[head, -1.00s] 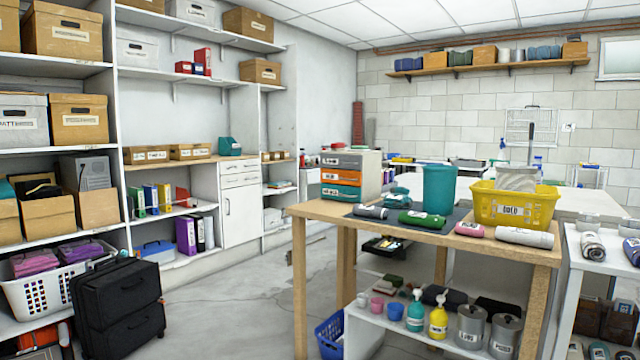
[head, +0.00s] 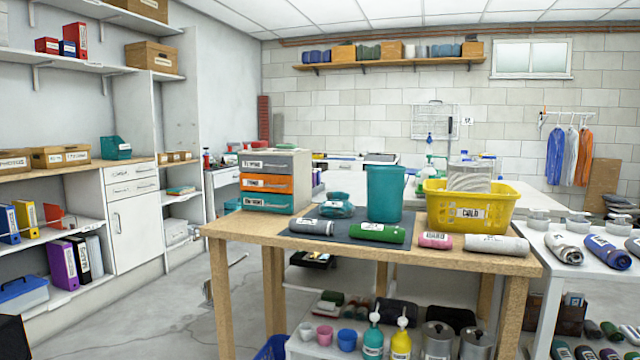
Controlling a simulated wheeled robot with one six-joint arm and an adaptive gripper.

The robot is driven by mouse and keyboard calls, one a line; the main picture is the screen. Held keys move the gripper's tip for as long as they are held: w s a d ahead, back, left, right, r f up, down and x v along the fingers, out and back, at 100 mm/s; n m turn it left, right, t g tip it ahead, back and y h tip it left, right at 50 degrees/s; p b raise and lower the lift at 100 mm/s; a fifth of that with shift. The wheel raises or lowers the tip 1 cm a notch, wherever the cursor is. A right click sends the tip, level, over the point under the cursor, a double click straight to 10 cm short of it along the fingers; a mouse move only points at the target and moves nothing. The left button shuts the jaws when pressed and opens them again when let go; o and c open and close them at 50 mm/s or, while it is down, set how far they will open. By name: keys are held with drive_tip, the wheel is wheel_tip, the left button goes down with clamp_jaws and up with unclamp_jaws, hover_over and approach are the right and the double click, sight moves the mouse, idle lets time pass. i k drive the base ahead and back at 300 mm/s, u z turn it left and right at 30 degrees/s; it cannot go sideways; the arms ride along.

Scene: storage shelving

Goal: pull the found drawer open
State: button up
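A small drawer unit (head: 302,180) with a light grey body stands on the left end of the wooden table. Its front has three labelled drawers: a grey top drawer (head: 265,162), an orange middle drawer (head: 266,183) and a teal bottom drawer (head: 266,202). All three look shut. The labels are too small to read surely. A white cabinet (head: 134,229) at the left wall also has two shallow drawers (head: 132,181) above a door, and they look shut. The frames do not show which drawer is the found one. My gripper is not in view.
The wooden table (head: 462,262) also holds a teal bin (head: 385,194), a yellow basket (head: 428,212) and several rolled cloths. A white table (head: 585,262) stands at the right. Grey floor (head: 150,318) is free between the left shelves and the wooden table.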

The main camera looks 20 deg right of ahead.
sight(261, 183)
drive_tip(key=z, duration=0.15)
drive_tip(key=i, duration=1.15)
drive_tip(key=u, duration=0.2)
